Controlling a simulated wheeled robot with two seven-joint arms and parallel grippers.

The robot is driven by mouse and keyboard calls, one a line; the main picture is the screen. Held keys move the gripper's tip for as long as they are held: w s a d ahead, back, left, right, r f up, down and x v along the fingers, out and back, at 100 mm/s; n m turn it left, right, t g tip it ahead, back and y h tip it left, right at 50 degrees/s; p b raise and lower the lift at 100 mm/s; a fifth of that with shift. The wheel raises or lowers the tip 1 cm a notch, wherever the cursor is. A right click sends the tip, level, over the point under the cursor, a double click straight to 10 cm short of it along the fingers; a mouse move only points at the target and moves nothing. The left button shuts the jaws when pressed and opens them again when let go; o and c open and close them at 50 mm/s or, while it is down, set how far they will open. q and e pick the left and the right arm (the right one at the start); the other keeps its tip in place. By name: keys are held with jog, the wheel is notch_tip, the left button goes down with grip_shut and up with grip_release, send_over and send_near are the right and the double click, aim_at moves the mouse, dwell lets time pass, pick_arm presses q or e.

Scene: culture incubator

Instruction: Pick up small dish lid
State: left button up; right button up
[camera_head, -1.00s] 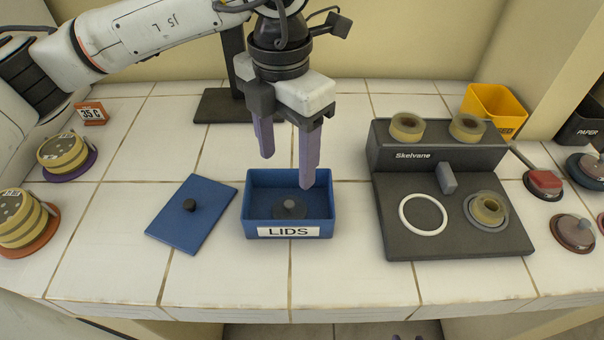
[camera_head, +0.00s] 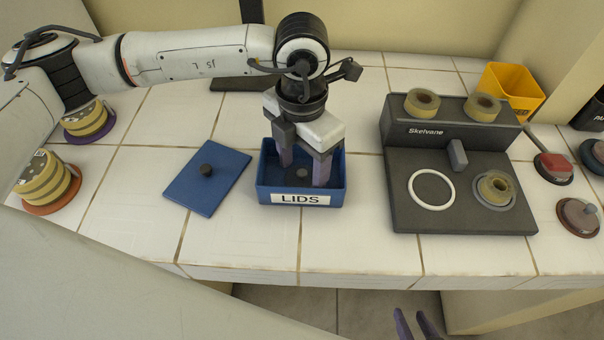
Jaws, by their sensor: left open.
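The small dish lid (camera_head: 302,174) is a dark grey disc with a knob, lying inside the blue box (camera_head: 266,195) labelled LIDS. Only its knob area shows clearly; the rest is shaded and partly hidden by the fingers. My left gripper (camera_head: 303,172) points down into the box. Its purple fingers are apart, one on each side of the knob, and I cannot tell whether they touch the lid. My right gripper (camera_head: 415,326) shows only as two purple fingertips, apart and empty, at the bottom edge, in front of the bench.
A blue box cover (camera_head: 220,178) with a black knob lies left of the box. The dark Skelvane stand (camera_head: 400,160) with pale rings is to the right. Stacked dishes (camera_head: 45,182) are at the left. A yellow bin (camera_head: 512,95) stands at the back right.

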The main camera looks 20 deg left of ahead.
pick_arm(q)
jog(key=shift+c, duration=0.3)
jog(key=c, duration=0.8)
jog(key=shift+o, duration=0.2)
jog(key=shift+r, duration=0.1)
